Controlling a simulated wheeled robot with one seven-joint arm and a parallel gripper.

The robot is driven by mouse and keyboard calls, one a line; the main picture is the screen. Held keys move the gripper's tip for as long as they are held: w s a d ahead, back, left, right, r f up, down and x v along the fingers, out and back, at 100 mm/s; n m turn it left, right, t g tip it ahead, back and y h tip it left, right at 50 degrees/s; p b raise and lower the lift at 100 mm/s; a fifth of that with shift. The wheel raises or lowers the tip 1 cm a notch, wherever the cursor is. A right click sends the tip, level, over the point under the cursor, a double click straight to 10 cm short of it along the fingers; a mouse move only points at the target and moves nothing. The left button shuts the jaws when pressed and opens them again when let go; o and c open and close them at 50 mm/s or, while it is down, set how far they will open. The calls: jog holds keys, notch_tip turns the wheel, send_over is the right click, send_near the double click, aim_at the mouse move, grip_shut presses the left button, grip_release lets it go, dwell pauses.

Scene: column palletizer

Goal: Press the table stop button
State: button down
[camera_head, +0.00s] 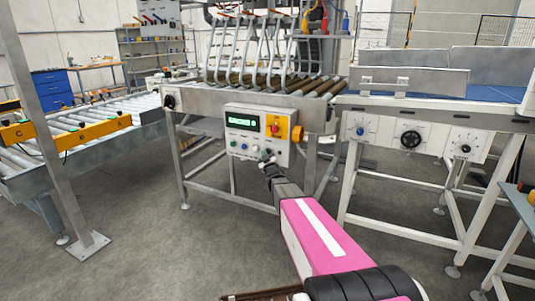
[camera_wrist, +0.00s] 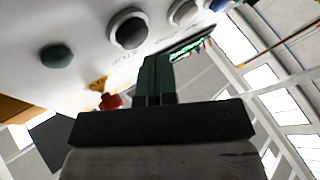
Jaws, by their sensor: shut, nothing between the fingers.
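A white control panel (camera_head: 258,133) hangs on the front of the roller table. It has a green-lit display (camera_head: 244,121), a red mushroom button (camera_head: 275,127) on a yellow plate, and a row of small round buttons. My gripper (camera_head: 266,158) is shut and empty at the panel's lower right. In the wrist view its fingertips (camera_wrist: 157,60) appear near the dark-ringed button; contact is unclear.
A blue-belt conveyor (camera_head: 430,101) with knobs stands right, and a roller conveyor (camera_head: 95,145) left. A grey post (camera_head: 45,130) stands front left. The floor before the panel is clear.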

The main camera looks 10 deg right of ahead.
jog(key=shift+s, duration=0.1)
jog(key=s+a, duration=0.1)
jog(key=s, duration=0.1)
jog(key=s+a, duration=0.1)
jog(key=a, duration=0.1)
jog(key=shift+s, duration=0.4)
dwell(0.6)
jog(key=s+d+f+m+g+h, duration=0.25)
jog(key=s+f+m+g, duration=0.25)
jog(key=s+f+g, duration=0.75)
jog(key=s+f+m+g, duration=0.1)
jog(key=s+g, duration=0.3)
jog(key=s, duration=0.7)
jog(key=s+a+f+m+g, duration=0.1)
jog(key=s+f+g, duration=0.2)
jog(key=s, duration=0.8)
jog(key=shift+s+a+g, duration=0.25)
jog(key=shift+s+g, duration=0.15)
jog(key=shift+g, duration=0.45)
